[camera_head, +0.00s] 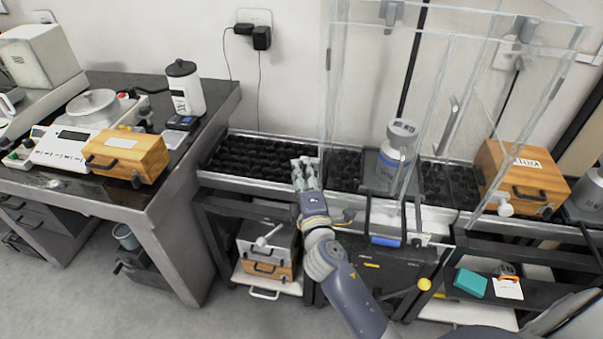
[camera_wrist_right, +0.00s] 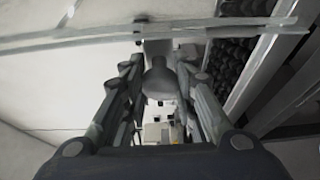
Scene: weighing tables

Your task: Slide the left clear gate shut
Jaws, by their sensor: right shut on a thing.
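The clear enclosure (camera_head: 440,40) stands on the right bench around a grey-white cylindrical device with a blue band (camera_head: 393,165). Its left clear gate (camera_head: 335,90) shows as thin pale edges; I cannot tell how far open it is. My right gripper (camera_head: 305,165) is just left of the enclosure's lower left edge, low over the black bumpy mat. In the right wrist view, a round grey knob (camera_wrist_right: 160,82) sits between the fingers of this gripper (camera_wrist_right: 160,95), which is shut on it. A clear pane edge (camera_wrist_right: 190,31) crosses above the knob. My left gripper is not in view.
The black bumpy mat (camera_head: 260,155) lies along the bench to the left. The left table holds another wooden box (camera_head: 127,153), a scale (camera_head: 65,145) and a white canister (camera_head: 187,92). A floor gap separates the benches.

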